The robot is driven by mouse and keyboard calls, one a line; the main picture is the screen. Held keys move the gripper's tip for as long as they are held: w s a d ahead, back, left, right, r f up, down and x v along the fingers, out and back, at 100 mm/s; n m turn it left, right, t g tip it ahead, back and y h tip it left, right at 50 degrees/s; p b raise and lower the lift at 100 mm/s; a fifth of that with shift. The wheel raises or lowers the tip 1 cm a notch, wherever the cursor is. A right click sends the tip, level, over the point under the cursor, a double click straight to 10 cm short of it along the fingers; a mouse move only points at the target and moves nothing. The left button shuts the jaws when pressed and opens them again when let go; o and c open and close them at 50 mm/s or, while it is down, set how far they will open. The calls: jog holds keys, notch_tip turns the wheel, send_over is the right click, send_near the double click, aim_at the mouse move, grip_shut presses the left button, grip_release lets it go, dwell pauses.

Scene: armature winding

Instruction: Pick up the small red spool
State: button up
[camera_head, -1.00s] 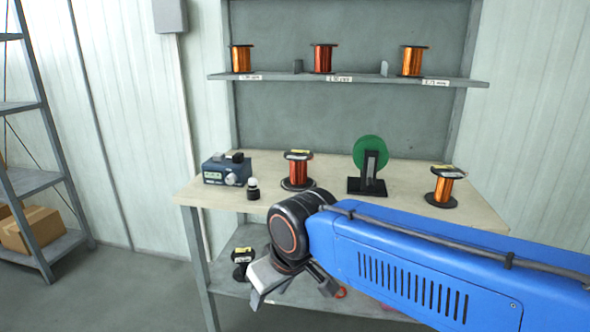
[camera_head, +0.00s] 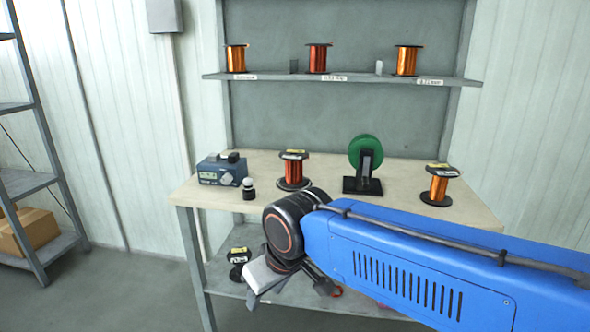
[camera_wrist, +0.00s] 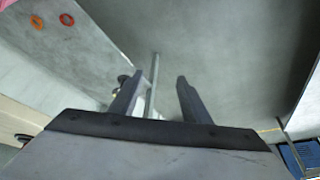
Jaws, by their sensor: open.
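Two reddish copper-wire spools show in the head view. One red spool (camera_head: 293,171) stands upright on the workbench, with a label on its dark top flange. Another red spool (camera_head: 318,59) stands in the middle of the upper shelf. I cannot tell by size which one is the small red spool. My gripper (camera_wrist: 158,95) is open and empty in the wrist view, its two fingers apart above the grey floor. In the head view it hangs below and in front of the bench's front edge, partly hidden by my wrist. It touches neither spool.
Orange spools stand on the upper shelf (camera_head: 300,78) and at the workbench's right (camera_head: 440,186). A green disc on a black stand (camera_head: 366,163), a blue meter (camera_head: 222,171) and a small bottle (camera_head: 249,189) are on the bench. A dark spool (camera_head: 238,262) sits on the lower shelf.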

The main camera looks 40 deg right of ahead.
jog(key=shift+o, duration=0.3)
jog(key=o, duration=0.6)
jog(key=shift+w+r, duration=0.1)
jog(key=shift+c, duration=0.2)
jog(key=o, duration=0.8)
jog(key=w+r, duration=0.1)
jog(key=w+d+r, duration=0.1)
jog(key=shift+d+r+m, duration=0.1)
jog(key=shift+r+m, duration=0.3)
jog(key=w+d+r+m+g+h, duration=0.1)
jog(key=w+d+r+m+h, duration=0.35)
jog(key=w+d+r, duration=0.75)
jog(key=w+d+r+m+g+h, duration=0.1)
jog(key=w+d+r+m, duration=0.6)
jog(key=w+d+r, duration=0.6)
send_near(294, 154)
jog(key=x, duration=0.5)
jog(key=shift+w+a+f, duration=0.1)
jog(key=shift+w+f, duration=0.05)
jog(key=shift+w, duration=0.05)
jog(key=shift+x, duration=2.6)
